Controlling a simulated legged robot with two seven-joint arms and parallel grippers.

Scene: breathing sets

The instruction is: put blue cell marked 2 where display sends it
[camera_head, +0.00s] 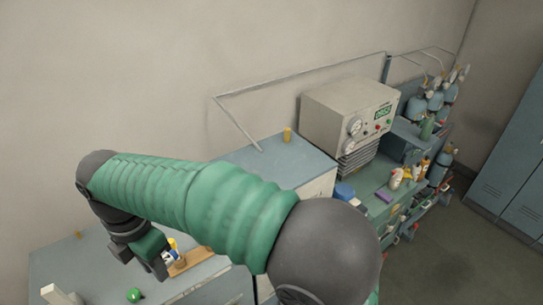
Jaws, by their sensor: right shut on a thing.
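My right arm comes in from the lower right and bends over the near bench. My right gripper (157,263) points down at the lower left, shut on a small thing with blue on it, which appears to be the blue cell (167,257). The fingers hide most of it, and no number can be read. White and yellow also show beside the fingers. The beige machine (337,110) at the back carries a small green-lit display (383,112), too small to read. My left gripper is not in view.
A tan wooden piece (190,262) lies on the near bench (60,264) beside the gripper. A green round thing (133,295) and a pale block (58,294) are at the front. Bottles and cylinders crowd the right bench.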

